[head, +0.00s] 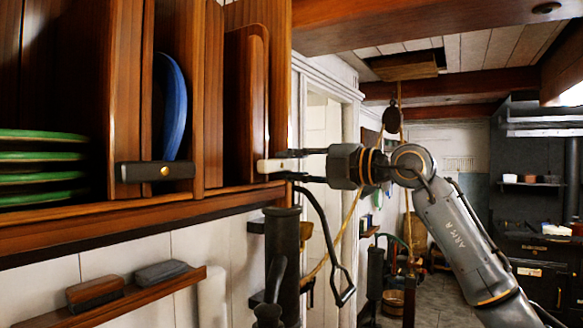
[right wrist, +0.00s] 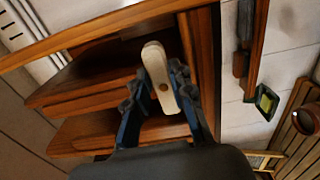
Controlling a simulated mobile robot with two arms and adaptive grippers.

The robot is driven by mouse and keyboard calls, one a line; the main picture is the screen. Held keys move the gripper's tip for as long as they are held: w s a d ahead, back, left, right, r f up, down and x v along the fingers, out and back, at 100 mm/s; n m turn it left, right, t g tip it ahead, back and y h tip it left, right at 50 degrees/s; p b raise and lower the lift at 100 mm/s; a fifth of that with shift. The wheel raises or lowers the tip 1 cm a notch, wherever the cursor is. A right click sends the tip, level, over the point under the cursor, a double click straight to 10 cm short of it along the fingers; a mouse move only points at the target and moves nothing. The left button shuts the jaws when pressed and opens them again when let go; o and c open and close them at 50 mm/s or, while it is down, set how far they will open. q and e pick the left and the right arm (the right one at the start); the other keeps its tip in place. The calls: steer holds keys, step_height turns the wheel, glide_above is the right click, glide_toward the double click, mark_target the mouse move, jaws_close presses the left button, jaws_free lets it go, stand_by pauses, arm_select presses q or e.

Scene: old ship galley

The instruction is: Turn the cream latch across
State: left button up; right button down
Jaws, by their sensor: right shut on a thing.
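The cream latch (head: 272,165) lies roughly level at the right end of the wooden rack, by the slot holding upright brown boards (head: 247,100). In the right wrist view the latch (right wrist: 156,62) is a pale bar with rounded ends and a copper-coloured pivot. My right gripper (head: 288,165) comes from the right and is shut on the latch, one finger above and one below. In the right wrist view the two fingers of the gripper (right wrist: 158,85) flank the bar. The fingers hide part of the latch in the head view. My left gripper is out of view.
A dark latch (head: 155,171) with a brass pivot lies level across the slot of a blue plate (head: 171,105). Green plates (head: 42,170) are stacked at left. A small shelf (head: 115,297) with brushes hangs below. Dark cylindrical ware (head: 283,250) hangs beneath my right gripper.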

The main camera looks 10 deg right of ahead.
steer(key=shift+d, duration=0.1)
stand_by(0.5)
steer(key=c, duration=1.2)
jaws_free()
steer(key=shift+w, duration=0.1)
steer(key=shift+o, duration=0.2)
steer(key=v, duration=1.2)
